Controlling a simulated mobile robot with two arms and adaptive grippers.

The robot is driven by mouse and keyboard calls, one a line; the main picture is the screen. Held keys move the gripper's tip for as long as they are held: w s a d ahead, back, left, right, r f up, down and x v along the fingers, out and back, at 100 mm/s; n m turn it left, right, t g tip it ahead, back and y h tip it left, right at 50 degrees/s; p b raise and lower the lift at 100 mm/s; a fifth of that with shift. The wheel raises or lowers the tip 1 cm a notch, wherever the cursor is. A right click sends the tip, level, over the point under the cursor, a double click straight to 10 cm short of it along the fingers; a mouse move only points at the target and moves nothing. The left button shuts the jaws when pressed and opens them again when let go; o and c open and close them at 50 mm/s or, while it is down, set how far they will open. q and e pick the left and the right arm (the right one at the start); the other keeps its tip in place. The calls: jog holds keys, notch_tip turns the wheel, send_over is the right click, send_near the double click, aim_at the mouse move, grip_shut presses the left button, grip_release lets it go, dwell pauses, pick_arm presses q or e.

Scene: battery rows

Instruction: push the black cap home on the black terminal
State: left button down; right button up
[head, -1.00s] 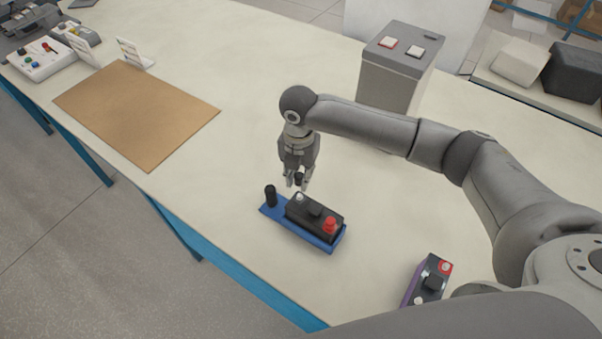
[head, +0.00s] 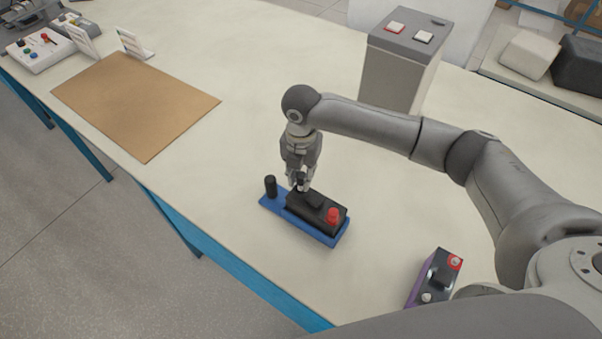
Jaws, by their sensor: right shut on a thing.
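A black battery (head: 322,214) with a red cap (head: 333,216) on its right end sits on a blue tray (head: 268,205). My right gripper (head: 300,186) points down at the battery's left end and is shut on the small black cap (head: 301,181), mostly hidden between its fingers. The cap is at the terminal on that end. The terminal is hidden by the fingers, so I cannot tell how far the cap is seated. My left gripper is not in view.
A black upright post (head: 270,186) stands on the blue tray's left end, close to the gripper. A second battery (head: 440,276) in a purple holder stands at lower right. A grey box (head: 397,75) is behind my arm. A brown mat (head: 135,105) lies left.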

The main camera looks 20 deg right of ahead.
jog(key=shift+p, duration=0.85)
dwell(0.9)
jog(key=shift+f, duration=1)
dwell(0.9)
jog(key=shift+f, duration=0.45)
dwell(1.1)
jog(key=o, duration=0.8)
jog(key=shift+o, duration=0.3)
jog(key=o, duration=0.4)
jog(key=shift+r+p, duration=3.4)
jog(key=shift+r, duration=0.15)
